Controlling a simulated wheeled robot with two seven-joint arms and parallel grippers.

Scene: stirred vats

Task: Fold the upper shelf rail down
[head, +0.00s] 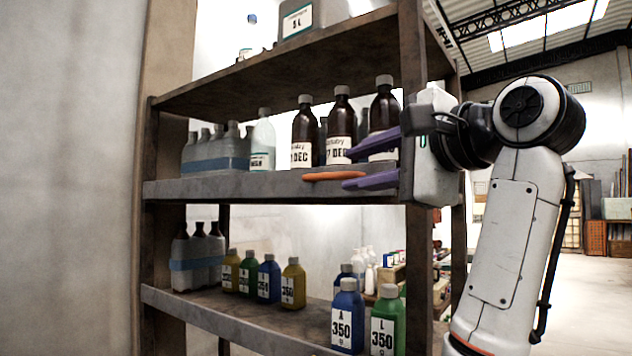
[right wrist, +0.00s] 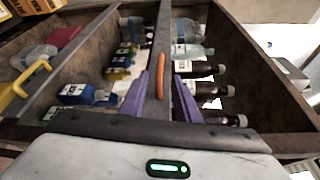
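The upper shelf rail (head: 230,187) is a grey band along the front edge of the shelf that bears the brown bottles. An orange grip (head: 333,176) sits on it near its right part; the grip also shows in the right wrist view (right wrist: 162,78). My right gripper (head: 346,168) is open, with one purple finger above the grip's level and one below. In the right wrist view the fingers stand on either side of the rail and grip, with gaps visible. Whether either finger touches the rail I cannot tell. My left gripper is not in view.
Brown bottles (head: 341,127) and a white bottle (head: 263,142) stand close behind the rail. Blue (head: 347,318) and green (head: 387,322) bottles stand on the lower shelf. A shelf post (head: 413,90) rises beside my right gripper. The floor (head: 590,300) at the right is open.

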